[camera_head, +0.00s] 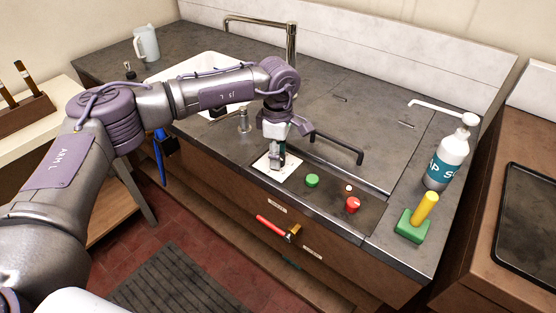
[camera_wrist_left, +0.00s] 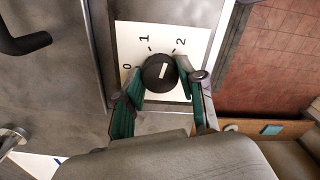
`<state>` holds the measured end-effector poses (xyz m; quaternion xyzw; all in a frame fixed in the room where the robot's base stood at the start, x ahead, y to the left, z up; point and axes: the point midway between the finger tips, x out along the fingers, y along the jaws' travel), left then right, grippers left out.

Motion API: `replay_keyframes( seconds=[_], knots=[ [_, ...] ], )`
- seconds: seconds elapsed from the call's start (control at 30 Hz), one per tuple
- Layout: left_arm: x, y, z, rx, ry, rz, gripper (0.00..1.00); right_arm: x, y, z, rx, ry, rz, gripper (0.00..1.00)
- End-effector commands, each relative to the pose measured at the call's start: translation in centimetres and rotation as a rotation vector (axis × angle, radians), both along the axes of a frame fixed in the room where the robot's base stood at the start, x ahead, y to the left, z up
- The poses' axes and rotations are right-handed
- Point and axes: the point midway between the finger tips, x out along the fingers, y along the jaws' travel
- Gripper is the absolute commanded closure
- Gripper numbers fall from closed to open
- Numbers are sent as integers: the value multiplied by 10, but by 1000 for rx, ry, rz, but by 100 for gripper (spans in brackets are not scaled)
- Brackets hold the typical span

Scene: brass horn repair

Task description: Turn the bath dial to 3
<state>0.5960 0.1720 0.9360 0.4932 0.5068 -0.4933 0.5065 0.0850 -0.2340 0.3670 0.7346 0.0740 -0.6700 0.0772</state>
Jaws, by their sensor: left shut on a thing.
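The bath dial (camera_wrist_left: 157,77) is a round black knob with a white bar mark, on a white plate (camera_wrist_left: 197,38) printed with 0, 1 and 2. The bar seems to lean toward the 2. The 3 is not visible; my gripper covers part of the plate. My left gripper (camera_wrist_left: 162,84) is shut on the dial, one finger on each side. In the head view the plate (camera_head: 262,163) lies at the counter's front edge, with my left gripper (camera_head: 276,165) pointing down over it. My right gripper is not in view.
A green button (camera_head: 312,181) and a red knob (camera_head: 352,204) sit right of the plate. A black bar handle (camera_head: 338,146) is behind them. A soap bottle (camera_head: 446,155) and a green block with a yellow handle (camera_head: 411,226) stand further right. A sink lies behind my arm.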

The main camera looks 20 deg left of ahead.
Motion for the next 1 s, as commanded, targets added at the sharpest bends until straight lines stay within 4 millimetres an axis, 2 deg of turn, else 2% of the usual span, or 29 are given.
replay_keyframes(
  seconds=[0.03, 0.3, 1.0],
  knots=[
    [1, 1, -3, 0, -2, -42, 95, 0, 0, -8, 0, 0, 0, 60],
    [1, 1, -2, 0, -3, -298, 95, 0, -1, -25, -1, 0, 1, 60],
    [1, 0, -1, 1, -3, -960, 95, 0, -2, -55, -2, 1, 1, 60]
  ],
)
